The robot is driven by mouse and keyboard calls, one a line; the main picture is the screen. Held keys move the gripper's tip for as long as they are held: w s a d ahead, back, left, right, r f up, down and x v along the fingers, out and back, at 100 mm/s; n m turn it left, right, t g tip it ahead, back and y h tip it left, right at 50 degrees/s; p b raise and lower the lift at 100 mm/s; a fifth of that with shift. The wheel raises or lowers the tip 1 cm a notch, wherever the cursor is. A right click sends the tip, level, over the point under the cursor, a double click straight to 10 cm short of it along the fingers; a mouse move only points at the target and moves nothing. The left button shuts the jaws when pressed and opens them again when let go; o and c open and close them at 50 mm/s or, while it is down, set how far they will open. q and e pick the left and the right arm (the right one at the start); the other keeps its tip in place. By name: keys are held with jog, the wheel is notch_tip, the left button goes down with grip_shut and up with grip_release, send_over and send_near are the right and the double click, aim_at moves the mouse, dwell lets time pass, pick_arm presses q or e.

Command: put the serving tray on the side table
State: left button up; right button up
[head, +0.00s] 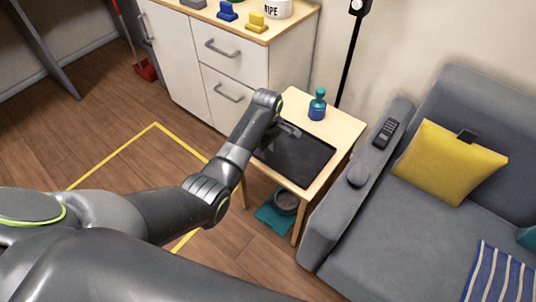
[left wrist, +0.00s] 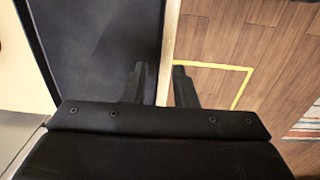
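The serving tray (head: 296,158) is a dark, flat rectangle lying on the light wooden side table (head: 325,122). My left gripper (head: 290,130) is over the tray's left part in the head view, with its fingers partly hidden by my arm. In the left wrist view the two fingers (left wrist: 160,82) stand apart, with nothing seen clamped between them. One finger is over the dark tray (left wrist: 95,45), the other beyond the pale table edge (left wrist: 170,40). I cannot tell whether a finger touches the tray. My right gripper is not in view.
A blue-and-teal bottle (head: 317,104) stands at the table's back. A grey sofa (head: 400,230) with a yellow cushion (head: 448,160) is close on the right. A white cabinet (head: 185,60) stands behind. A bowl (head: 286,201) on a teal mat is under the table.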

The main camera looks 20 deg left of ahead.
pick_arm(q)
notch_tip(320, 180, up, 6)
jog(key=shift+f+p, duration=0.1)
jog(key=shift+p, duration=0.25)
jog(key=shift+s+a+f, duration=0.1)
jog(key=s+a+f+m, duration=0.4)
jog(key=s+f, duration=0.7)
jog(key=f, duration=0.4)
jog(key=s+a+f+m, duration=0.35)
jog(key=s+f, duration=0.75)
jog(key=f, duration=0.5)
jog(key=s+a+f+m, duration=0.1)
jog(key=s+f+m, duration=0.1)
jog(key=s, duration=0.7)
jog(key=s+a+f+m, duration=0.2)
jog(key=s+f, duration=0.2)
jog(key=s, duration=0.5)
jog(key=s+a+f+m+t+y, duration=0.1)
jog(key=s+a+f+m, duration=0.1)
jog(key=s, duration=0.8)
jog(key=shift+f, duration=0.55)
